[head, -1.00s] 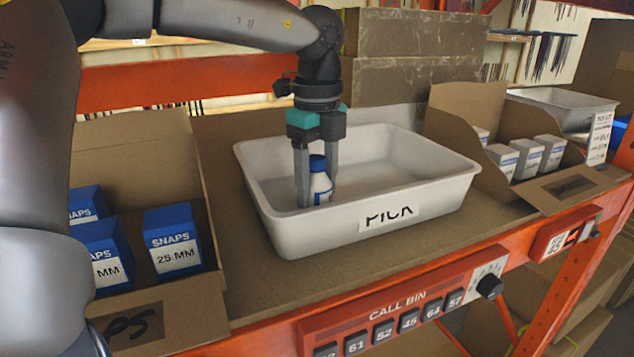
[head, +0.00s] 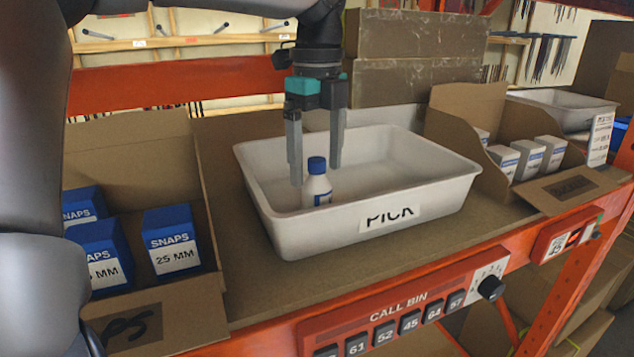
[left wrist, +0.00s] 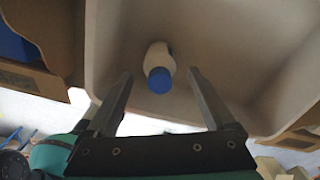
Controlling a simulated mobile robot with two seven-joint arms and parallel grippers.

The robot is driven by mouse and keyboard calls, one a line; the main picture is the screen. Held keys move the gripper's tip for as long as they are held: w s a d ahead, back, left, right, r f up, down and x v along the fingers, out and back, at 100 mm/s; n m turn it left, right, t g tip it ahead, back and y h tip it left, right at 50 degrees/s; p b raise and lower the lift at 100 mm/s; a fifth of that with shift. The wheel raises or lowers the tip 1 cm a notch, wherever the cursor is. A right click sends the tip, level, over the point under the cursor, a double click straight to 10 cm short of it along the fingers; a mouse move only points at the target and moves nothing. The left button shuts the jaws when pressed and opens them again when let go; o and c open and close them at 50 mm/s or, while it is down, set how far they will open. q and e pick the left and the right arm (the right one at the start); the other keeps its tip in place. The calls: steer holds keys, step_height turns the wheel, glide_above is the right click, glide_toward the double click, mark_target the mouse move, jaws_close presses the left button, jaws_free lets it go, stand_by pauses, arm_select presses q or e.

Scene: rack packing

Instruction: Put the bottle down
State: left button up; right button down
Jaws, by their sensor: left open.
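The white bottle (head: 317,186) with a blue cap stands upright inside the white tote labelled PICK (head: 440,187), near its front left part. In the left wrist view the bottle (left wrist: 159,60) shows from above, its blue cap towards the camera, inside the tote's walls. My left gripper (head: 316,175) is open and empty. Its fingers are spread apart, with a gap to the bottle, and reach down to about the cap's height. In the left wrist view the left gripper's fingers (left wrist: 160,80) stand on either side, clear of the bottle. My right gripper is not in view.
A cardboard bin (head: 165,318) with several blue SNAPS boxes (head: 172,240) stands left of the tote. Another cardboard bin (head: 468,105) with white boxes (head: 525,155) stands on the right. Large brown boxes (head: 415,80) are stacked behind. The CALL BIN panel (head: 405,310) runs along the shelf's front.

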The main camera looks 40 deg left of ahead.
arm_select(q)
step_height(320, 180, up, 8)
steer(key=shift+f, duration=0.1)
stand_by(0.4)
